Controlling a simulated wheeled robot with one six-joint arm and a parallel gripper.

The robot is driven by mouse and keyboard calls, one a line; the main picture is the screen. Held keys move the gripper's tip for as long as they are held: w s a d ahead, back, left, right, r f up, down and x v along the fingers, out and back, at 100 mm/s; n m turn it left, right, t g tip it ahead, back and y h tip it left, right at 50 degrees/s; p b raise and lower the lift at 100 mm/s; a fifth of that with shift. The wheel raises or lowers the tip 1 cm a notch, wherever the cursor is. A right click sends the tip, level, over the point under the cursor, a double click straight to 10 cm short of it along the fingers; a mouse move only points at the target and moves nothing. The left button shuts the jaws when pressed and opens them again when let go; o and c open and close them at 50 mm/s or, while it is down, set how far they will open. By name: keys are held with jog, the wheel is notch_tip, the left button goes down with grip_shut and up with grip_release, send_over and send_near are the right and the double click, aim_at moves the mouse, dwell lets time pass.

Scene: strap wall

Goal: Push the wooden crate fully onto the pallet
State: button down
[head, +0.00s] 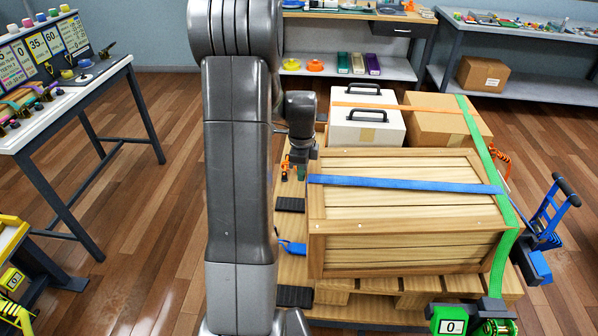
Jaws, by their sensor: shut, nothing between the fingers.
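The wooden crate (405,250) is a slatted light-wood box on the front right part of the pallet (385,284). Its front face lies close to the pallet's front edge; I cannot tell whether any of it overhangs. A blue strap (400,184) lies across its top, and a green strap (482,150) runs along its right end. My gripper (303,170) is at the crate's back left corner, pointing down, small and dark. It looks shut and empty. I cannot tell whether it touches the crate. My arm hides part of the pallet's left side.
A blue ratchet (545,225) and a green ratchet (485,318) sit at the pallet's right and front. A table (45,120) stands left, with open floor between.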

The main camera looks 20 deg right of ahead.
aim_at(329, 174)
jog(key=shift+d, duration=0.1)
jog(key=s+d, duration=0.1)
jog(key=d, duration=0.1)
jog(key=s+d, duration=0.1)
jog(key=d, duration=0.1)
jog(key=s+d, duration=0.2)
jog(key=shift+d, duration=0.3)
jog(key=shift+r, duration=0.1)
notch_tip(329, 174, up, 14)
jog(key=shift+b, duration=0.35)
jog(key=shift+f, duration=0.25)
